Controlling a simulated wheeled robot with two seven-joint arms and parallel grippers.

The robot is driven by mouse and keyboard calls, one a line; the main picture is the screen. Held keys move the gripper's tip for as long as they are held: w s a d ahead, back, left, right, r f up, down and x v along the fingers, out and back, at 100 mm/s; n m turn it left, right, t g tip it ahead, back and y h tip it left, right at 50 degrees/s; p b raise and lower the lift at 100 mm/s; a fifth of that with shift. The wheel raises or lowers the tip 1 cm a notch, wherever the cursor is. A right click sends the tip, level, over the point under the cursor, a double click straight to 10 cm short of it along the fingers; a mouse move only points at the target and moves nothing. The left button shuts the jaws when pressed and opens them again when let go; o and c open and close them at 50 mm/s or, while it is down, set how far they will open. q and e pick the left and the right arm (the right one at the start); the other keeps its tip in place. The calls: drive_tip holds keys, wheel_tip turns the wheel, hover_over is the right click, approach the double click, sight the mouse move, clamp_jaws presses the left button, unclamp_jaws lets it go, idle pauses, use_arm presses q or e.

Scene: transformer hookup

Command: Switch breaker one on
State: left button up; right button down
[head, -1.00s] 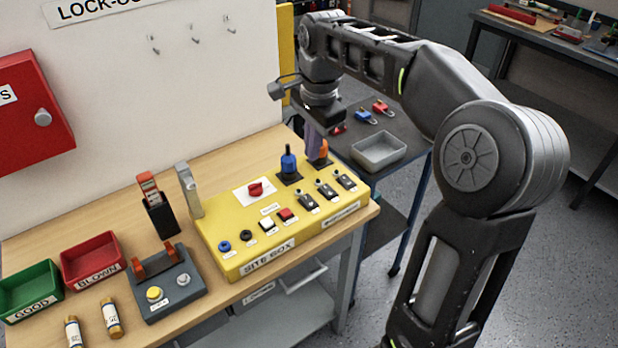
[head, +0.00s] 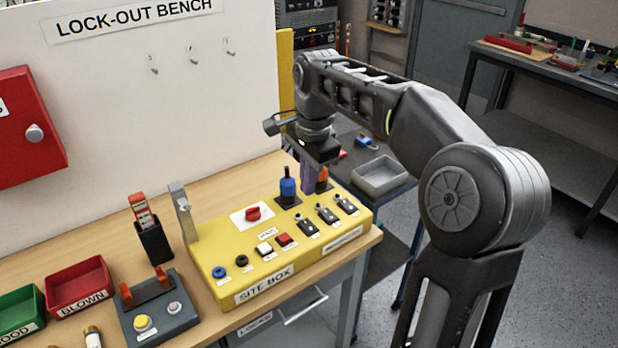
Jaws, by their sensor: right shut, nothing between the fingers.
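The yellow site box (head: 225,258) stands on the bench. Three small breaker switches sit on its right part: a near-left one (head: 308,229), a middle one (head: 327,215) and a far-right one (head: 346,204). Their number labels are too small to read, and I cannot tell which way each lever points. My right gripper (head: 308,184) points down over the back of the box, shut and empty. Its fingers are between the blue plug (head: 288,187) and the orange plug (head: 323,181), partly hiding the orange one. My left gripper is not in view.
A red knob (head: 253,214), a white button (head: 264,249) and a red button (head: 285,240) are on the box. A grey tray (head: 380,176) is on the side cart.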

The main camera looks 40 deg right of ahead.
sight(305, 222)
drive_tip(key=f, duration=0.6)
drive_tip(key=w+f, duration=0.1)
drive_tip(key=f, duration=0.2)
drive_tip(key=shift+f, duration=0.2)
drive_tip(key=shift+w+f, duration=0.1)
drive_tip(key=shift+f, duration=0.1)
drive_tip(key=shift+s, duration=0.2)
drive_tip(key=shift+s+r, duration=0.15)
drive_tip(key=shift+s, duration=0.45)
drive_tip(key=shift+r, duration=0.1)
